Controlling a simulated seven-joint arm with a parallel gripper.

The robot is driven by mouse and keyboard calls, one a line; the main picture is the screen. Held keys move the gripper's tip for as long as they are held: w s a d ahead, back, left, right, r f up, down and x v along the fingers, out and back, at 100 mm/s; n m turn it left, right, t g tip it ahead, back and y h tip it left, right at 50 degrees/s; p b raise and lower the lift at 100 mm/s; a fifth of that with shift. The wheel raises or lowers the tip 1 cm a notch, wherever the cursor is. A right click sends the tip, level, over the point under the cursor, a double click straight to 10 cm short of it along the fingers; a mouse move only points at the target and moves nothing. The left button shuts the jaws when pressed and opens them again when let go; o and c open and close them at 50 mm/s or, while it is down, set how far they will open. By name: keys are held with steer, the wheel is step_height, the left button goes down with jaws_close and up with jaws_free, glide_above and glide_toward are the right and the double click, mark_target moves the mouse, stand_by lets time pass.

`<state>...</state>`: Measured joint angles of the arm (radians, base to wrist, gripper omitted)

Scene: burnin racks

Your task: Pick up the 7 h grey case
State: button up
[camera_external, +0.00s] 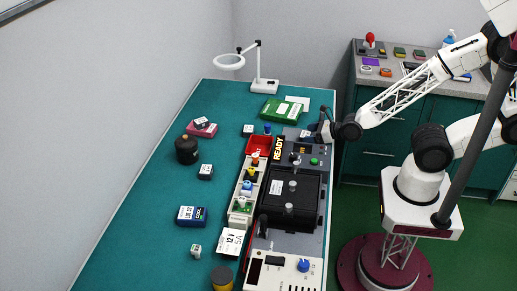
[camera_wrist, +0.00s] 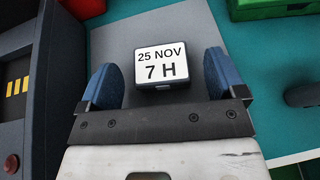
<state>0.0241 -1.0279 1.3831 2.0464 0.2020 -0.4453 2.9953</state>
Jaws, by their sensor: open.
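The grey case (camera_wrist: 163,68), with a white label reading "25 NOV 7 H", shows in the wrist view. It lies on a light grey surface (camera_wrist: 205,22). My gripper (camera_wrist: 160,82) is open, with one blue fingertip on each side of the case and a visible gap at both sides. Whether the fingertips are down at the case's height is hard to tell. In the external view my gripper (camera_external: 318,131) is low at the bench's right edge, beside the dark panel with the "READY" sign. The case is too small to make out surely there.
The teal bench (camera_external: 145,225) holds similar small labelled cases, one at mid-left (camera_external: 205,172) and one near the red bin (camera_external: 248,130). A green box (camera_external: 276,110) and a magnifier lamp (camera_external: 263,86) stand behind my gripper. A black rack (camera_external: 290,196) lies nearer.

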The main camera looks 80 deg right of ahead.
stand_by(0.5)
steer(key=c, duration=1)
steer(key=shift+c, duration=0.2)
steer(key=shift+r, duration=0.7)
step_height(320, 180, up, 2)
steer(key=shift+r, duration=0.1)
steer(key=s+r, duration=0.1)
steer(key=s, duration=1.5)
steer(key=shift+a+r, duration=0.15)
steer(key=shift+a, duration=0.25)
